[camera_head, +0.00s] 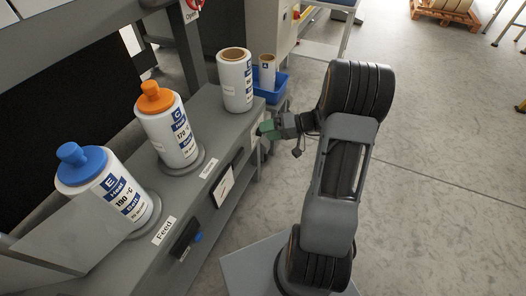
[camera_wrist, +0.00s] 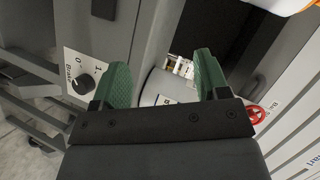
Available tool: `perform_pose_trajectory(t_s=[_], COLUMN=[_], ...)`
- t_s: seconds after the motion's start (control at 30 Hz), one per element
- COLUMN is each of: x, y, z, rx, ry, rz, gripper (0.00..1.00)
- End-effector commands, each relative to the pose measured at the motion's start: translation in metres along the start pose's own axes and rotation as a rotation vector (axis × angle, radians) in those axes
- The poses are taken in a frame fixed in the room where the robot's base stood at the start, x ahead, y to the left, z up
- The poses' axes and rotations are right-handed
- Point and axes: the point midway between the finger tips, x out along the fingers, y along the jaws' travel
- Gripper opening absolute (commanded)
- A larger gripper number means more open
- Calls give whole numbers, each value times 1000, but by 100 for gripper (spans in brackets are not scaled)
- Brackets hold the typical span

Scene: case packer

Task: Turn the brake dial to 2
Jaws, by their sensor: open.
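The brake dial (camera_wrist: 83,83) is a round black knob on a white plate marked "Brake" at the left of the wrist view. The marks 0 and 1 show above it; the right part of the plate is hidden behind my left finger. I cannot tell which mark the knob points to. My gripper (camera_wrist: 162,60) has two green fingers, spread apart with nothing between them. The knob lies outside them, just left of the left finger. In the head view my gripper (camera_head: 268,128) is beside the front edge of the grey bench; the dial is not clear there.
The bench (camera_head: 215,118) holds a blue-capped canister (camera_head: 115,190), an orange-capped canister (camera_head: 172,130) and a roll-topped canister (camera_head: 236,85). A blue bin (camera_head: 275,93) stands behind my gripper. A red ring-shaped part (camera_wrist: 257,114) is at the right. Open floor lies right of my arm.

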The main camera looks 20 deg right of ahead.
Motion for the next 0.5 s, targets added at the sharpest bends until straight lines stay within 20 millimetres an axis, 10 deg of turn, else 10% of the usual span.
perform_pose_trajectory(t_s=[0.03,0.2,0.5], x=[3,-12,-27], y=[52,138,202], z=[3,-5,-7], rx=[-3,-68,-135], ry=[85,348,565], rz=[-36,-97,-92], gripper=[68,68,68])
